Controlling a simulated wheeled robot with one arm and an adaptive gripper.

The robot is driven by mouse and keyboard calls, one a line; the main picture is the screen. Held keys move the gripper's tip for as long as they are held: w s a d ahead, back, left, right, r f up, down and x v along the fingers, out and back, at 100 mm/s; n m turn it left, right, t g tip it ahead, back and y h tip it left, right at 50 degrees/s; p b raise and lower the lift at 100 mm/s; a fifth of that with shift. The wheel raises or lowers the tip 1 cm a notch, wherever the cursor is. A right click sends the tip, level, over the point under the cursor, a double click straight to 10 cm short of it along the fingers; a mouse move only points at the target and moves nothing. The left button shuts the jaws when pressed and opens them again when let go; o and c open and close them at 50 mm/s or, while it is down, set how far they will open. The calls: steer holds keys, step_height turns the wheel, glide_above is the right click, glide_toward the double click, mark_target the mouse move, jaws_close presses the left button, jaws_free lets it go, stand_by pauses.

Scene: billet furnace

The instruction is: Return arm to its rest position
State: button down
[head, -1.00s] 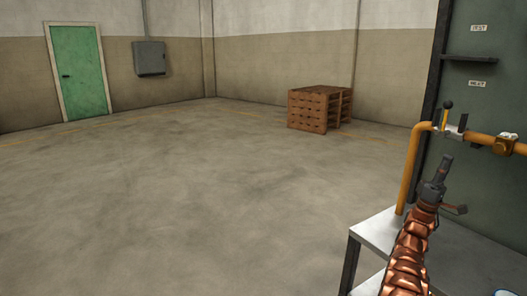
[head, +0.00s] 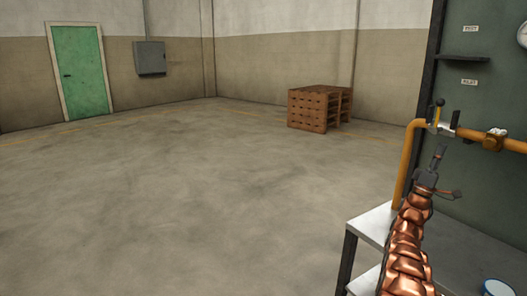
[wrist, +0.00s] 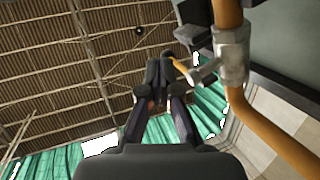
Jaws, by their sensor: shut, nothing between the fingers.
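My gripper (head: 441,152) is at the end of the copper-coloured arm at the right of the head view. It points up and is held above the metal shelf stand, in front of the grey-green panel (head: 490,110). Its two dark fingers are together and empty. In the wrist view the fingers (wrist: 160,70) also meet at the middle. Just right of them is a valve (wrist: 231,55) on an orange pipe, with a yellow, black-tipped handle (wrist: 181,68). I cannot tell the exact gap between fingers and handle.
The orange pipe (head: 401,175) bends across the panel beside my arm. The metal stand (head: 375,222) is below, with a white-rimmed container (head: 499,287) at the corner. Brown stacked pallets (head: 315,110) and a green door (head: 80,72) are far off. Open floor fills the left.

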steer(key=w+a+n+t+y, duration=0.25)
steer(key=w+t+y, duration=0.25)
steer(key=w+y, duration=0.45)
steer(key=w+a+f+n+g+y, duration=0.15)
steer(key=w+a+y, duration=0.25)
steer(key=a+y, duration=0.55)
steer(key=s+a+f+g+y, duration=0.3)
steer(key=s+a+f+y, duration=0.15)
steer(key=s+a, duration=0.4)
steer(key=s+a+f+g+y, duration=0.4)
steer(key=s+a+f, duration=0.1)
steer(key=a, duration=0.6)
steer(key=s+a+f+m+g, duration=0.1)
steer(key=s+a+f+g, duration=0.2)
steer(key=s, duration=0.9)
steer(key=s+a+f+m+g, duration=0.1)
steer(key=s+a+f+g, duration=0.2)
steer(key=s, duration=1)
steer(key=s+a+f+m+g, duration=0.1)
steer(key=s+f+g, duration=0.35)
steer(key=s, duration=0.75)
steer(key=s+d+f+m+g, duration=0.15)
steer(key=s+g, duration=0.25)
steer(key=s, duration=1.6)
steer(key=s+p+v, duration=0.3)
steer(key=p+v, duration=1)
steer(key=shift+r+m+t+p, duration=0.3)
steer(key=shift+r+m+t, duration=0.15)
steer(key=shift+r, duration=0.1)
